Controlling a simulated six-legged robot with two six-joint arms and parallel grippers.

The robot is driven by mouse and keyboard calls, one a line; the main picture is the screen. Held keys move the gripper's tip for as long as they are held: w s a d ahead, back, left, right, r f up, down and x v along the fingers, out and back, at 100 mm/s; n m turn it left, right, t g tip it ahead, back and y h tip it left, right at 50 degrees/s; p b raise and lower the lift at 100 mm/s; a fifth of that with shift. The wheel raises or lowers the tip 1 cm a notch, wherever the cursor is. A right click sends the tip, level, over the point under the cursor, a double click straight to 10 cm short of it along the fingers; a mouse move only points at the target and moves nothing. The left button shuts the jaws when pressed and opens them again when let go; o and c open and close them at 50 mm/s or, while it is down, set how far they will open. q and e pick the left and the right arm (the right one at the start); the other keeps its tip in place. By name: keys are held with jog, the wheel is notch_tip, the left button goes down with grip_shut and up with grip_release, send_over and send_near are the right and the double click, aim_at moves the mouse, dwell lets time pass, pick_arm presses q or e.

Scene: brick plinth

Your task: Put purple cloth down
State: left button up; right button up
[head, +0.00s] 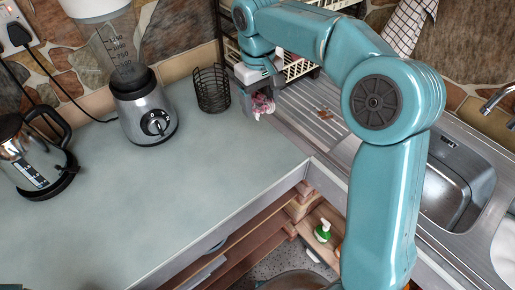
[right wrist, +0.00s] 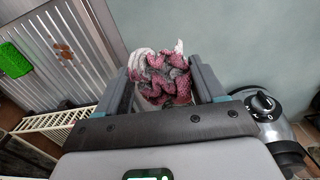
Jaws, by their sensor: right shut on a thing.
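The purple cloth (head: 263,106) is a crumpled, knitted, purple-pink and whitish piece. My right gripper (head: 260,100) is shut on it at the back of the counter, near the drainboard's left edge. In the right wrist view the cloth (right wrist: 163,76) is bunched between the two fingers of the gripper (right wrist: 161,84), with folds sticking out past the tips. I cannot tell whether the cloth touches the counter. My left gripper is not in view.
A black wire basket (head: 212,90) stands just left of the gripper, with a blender (head: 143,110) and a kettle (head: 38,160) further left. The counter's front (head: 200,190) is clear.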

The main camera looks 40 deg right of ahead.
send_over(260, 153)
notch_tip(260, 153, down, 13)
jog(key=shift+r, duration=0.15)
notch_tip(260, 153, down, 4)
jog(key=shift+a+f, duration=0.1)
jog(key=shift+a, duration=0.05)
jog(key=shift+f, duration=0.25)
jog(key=shift+r, duration=0.1)
jog(key=shift+f, duration=0.2)
jog(key=o, duration=0.9)
jog(key=shift+o, duration=0.2)
jog(key=shift+r, duration=0.15)
